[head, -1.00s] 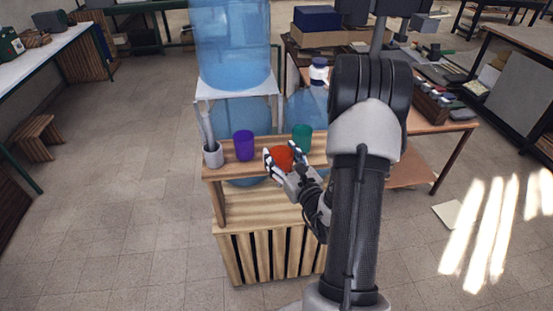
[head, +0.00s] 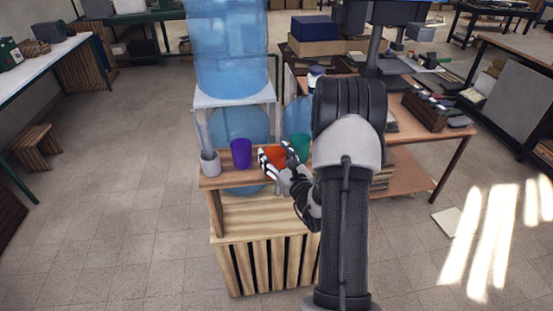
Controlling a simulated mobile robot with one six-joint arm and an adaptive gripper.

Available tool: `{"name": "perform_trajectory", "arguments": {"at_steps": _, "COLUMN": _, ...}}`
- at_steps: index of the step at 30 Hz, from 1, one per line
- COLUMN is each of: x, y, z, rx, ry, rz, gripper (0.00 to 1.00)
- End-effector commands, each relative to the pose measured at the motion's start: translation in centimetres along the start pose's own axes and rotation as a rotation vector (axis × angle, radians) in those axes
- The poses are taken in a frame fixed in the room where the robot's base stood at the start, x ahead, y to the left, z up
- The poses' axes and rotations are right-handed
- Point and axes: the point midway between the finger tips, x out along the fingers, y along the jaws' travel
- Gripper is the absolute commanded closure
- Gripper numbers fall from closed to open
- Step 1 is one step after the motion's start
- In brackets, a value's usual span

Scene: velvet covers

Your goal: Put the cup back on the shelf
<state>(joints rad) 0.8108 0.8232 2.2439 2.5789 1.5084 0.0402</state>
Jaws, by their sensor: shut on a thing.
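My gripper (head: 272,165) is shut on an orange-red cup (head: 276,154) at the wooden shelf (head: 225,178). The cup is partly hidden by the fingers, and I cannot tell whether its base touches the shelf board. A purple cup (head: 241,153) stands upright on the shelf, just left of the held cup. A green cup (head: 300,144) stands to the right, partly hidden behind my gripper.
A large blue water bottle (head: 228,60) on a white stand rises behind the shelf. A slatted wooden crate (head: 268,262) is below. My arm covers the right side.

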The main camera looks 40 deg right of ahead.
Motion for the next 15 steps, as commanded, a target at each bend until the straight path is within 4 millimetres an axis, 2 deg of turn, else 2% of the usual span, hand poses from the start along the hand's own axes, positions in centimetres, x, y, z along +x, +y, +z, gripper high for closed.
{"name": "perform_trajectory", "arguments": {"at_steps": 15, "x": 3.8, "y": -1.2, "z": -0.5, "rx": -0.001, "ry": -0.002, "rz": 0.000, "gripper": 0.74}}
